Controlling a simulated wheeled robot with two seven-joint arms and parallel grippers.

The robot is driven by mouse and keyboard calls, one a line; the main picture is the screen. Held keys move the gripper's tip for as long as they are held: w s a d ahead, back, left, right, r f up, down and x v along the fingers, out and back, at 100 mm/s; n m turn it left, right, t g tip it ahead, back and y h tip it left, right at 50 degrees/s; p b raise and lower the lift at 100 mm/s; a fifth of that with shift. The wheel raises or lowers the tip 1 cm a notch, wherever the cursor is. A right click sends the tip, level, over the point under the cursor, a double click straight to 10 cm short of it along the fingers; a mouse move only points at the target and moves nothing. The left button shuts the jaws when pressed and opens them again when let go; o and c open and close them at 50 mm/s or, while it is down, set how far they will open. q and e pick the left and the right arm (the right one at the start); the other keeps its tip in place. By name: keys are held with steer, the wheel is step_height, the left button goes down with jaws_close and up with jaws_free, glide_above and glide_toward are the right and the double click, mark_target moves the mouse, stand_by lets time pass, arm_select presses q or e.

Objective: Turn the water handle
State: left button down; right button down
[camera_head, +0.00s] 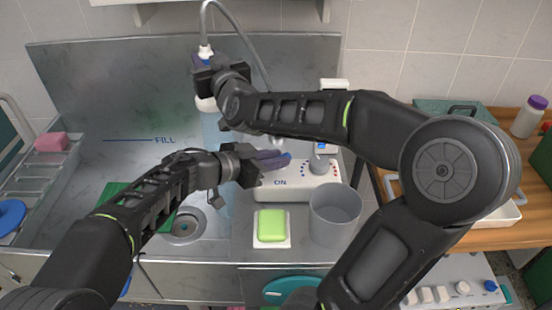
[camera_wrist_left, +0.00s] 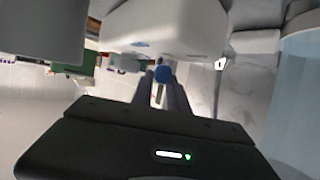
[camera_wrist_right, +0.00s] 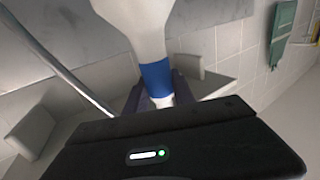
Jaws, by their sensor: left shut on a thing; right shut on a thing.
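The water handle has a blue knob (camera_head: 286,158) at its end, beside a white tap base (camera_head: 297,188) marked ON. My left gripper (camera_head: 270,160) is shut on this handle. In the left wrist view the blue knob (camera_wrist_left: 162,74) sits between the fingers, next to the white base (camera_wrist_left: 160,28). My right gripper (camera_head: 205,64) is shut on the white shower head (camera_head: 206,104) at its blue band (camera_wrist_right: 156,78). A translucent bluish column (camera_head: 212,132) hangs below the shower head over the sink. The handle's stem is mostly hidden by the left fingers.
A grey metal sink (camera_head: 60,190) with a FILL line on its back wall lies at left. A green soap (camera_head: 271,225) and a grey cup (camera_head: 335,213) stand in front of the tap base. A hose (camera_head: 246,40) arches behind the right gripper. A wooden table (camera_head: 480,236) is at right.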

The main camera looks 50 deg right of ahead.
arm_select(q)
steer(key=shift+w+d+r+m+g+y, duration=0.1)
steer(key=shift+w+m+g+y, duration=0.15)
steer(key=shift+m+g, duration=0.35)
steer(key=shift+w+d+r+m+g+y, duration=0.1)
steer(key=shift+m+g+y, duration=0.15)
steer(key=shift+m+g, duration=0.55)
steer(key=shift+g, duration=0.1)
steer(key=shift+s+y, duration=0.1)
steer(key=shift+y, duration=0.2)
steer(key=c, duration=1.3)
jaws_free()
steer(key=shift+a+f, duration=0.1)
steer(key=shift+f, duration=0.05)
steer(key=v, duration=1.2)
